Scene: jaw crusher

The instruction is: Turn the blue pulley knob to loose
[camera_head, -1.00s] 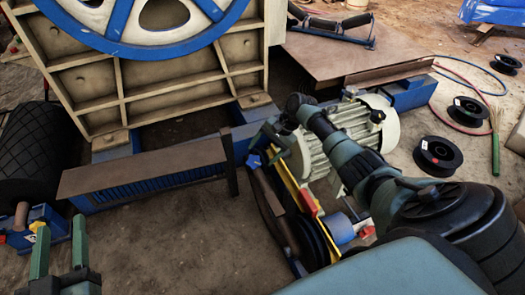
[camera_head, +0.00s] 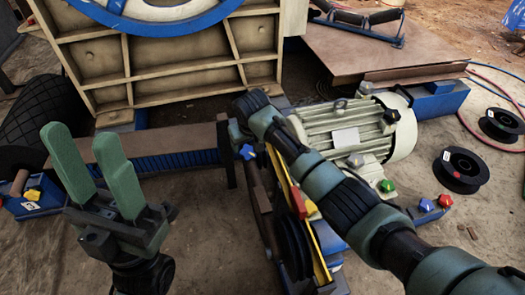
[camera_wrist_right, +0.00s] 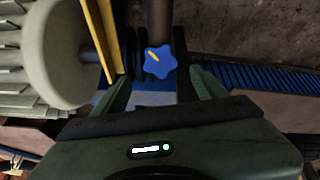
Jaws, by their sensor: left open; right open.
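The blue pulley knob (camera_wrist_right: 160,60) is star-shaped with a yellow mark on its face. It shows in the right wrist view just beyond my right gripper (camera_wrist_right: 162,84), whose open fingers lie to either side below it, apart from it. In the head view the blue knob (camera_head: 247,152) is small, at the far end of the yellow belt guard (camera_head: 290,195), partly hidden by my right gripper (camera_head: 241,138). My left gripper (camera_head: 83,136) is open and empty, with green fingers pointing up, at the left.
A brown-topped guard (camera_head: 165,142) lies between my grippers. Black spools (camera_head: 461,170) lie at right.

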